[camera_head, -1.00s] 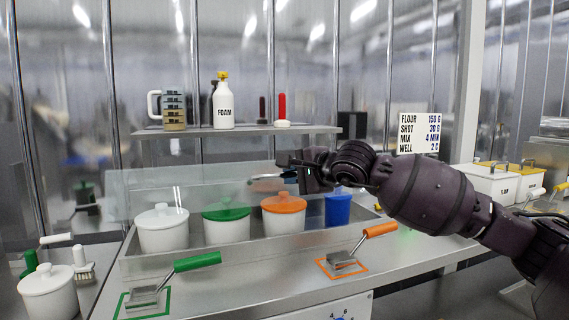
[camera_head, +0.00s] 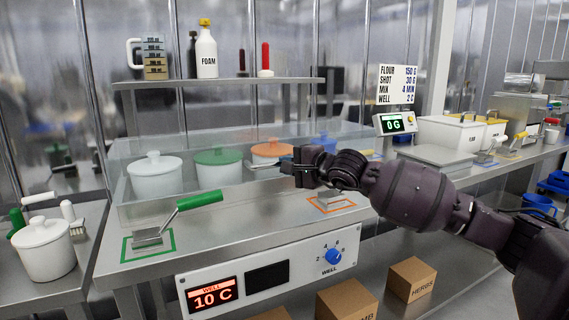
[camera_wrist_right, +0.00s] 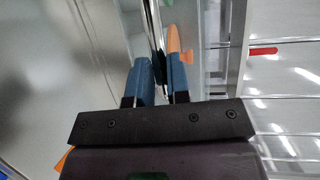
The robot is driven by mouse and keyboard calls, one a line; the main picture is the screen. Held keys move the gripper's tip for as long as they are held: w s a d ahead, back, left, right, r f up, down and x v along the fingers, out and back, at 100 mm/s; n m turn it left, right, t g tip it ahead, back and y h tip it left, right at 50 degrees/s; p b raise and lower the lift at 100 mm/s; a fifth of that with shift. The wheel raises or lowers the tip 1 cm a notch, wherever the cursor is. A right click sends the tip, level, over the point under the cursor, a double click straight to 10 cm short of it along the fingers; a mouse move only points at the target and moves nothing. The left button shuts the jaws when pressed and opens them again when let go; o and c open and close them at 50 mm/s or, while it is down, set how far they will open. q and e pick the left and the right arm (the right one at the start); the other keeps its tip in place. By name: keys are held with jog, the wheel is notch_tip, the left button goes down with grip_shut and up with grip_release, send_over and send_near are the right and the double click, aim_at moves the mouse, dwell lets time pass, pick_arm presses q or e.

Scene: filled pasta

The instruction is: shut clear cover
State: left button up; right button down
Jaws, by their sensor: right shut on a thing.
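The clear cover (camera_head: 230,141) is a see-through panel over the long steel well (camera_head: 190,205). Lidded pots in the well show through it: a white pot (camera_head: 155,178), a green-lidded pot (camera_head: 218,167) and an orange-lidded one (camera_head: 270,150). My right gripper (camera_head: 283,165) is at the cover's front, shut on its metal handle bar (camera_head: 258,164). In the right wrist view the bar (camera_wrist_right: 153,25) runs between the two blue fingers of the gripper (camera_wrist_right: 161,75). Whether the cover rests on the well's rim I cannot tell. My left gripper is not in view.
A shelf (camera_head: 225,82) with a FOAM bottle (camera_head: 206,52) is behind. A white jar (camera_head: 44,250) stands at left.

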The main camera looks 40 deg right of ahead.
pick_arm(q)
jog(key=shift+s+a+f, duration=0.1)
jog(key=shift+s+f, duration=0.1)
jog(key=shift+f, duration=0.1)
pick_arm(e)
jog(key=shift+f+g, duration=0.3)
jog(key=shift+f, duration=1.2)
jog(key=c, duration=1.1)
grip_release()
jog(key=shift+w+f, duration=0.15)
jog(key=shift+f, duration=0.05)
jog(key=shift+r, duration=0.1)
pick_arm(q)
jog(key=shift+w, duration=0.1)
pick_arm(e)
jog(key=shift+r, duration=0.1)
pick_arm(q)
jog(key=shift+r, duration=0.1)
pick_arm(e)
jog(key=shift+s+r, duration=0.1)
jog(key=shift+s, duration=0.15)
pick_arm(q)
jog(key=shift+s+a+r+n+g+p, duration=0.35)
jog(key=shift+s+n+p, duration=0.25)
jog(key=shift+p, duration=1.4)
pick_arm(e)
jog(key=v, duration=1)
jog(key=shift+s+r, duration=0.2)
jog(key=shift+r, duration=0.3)
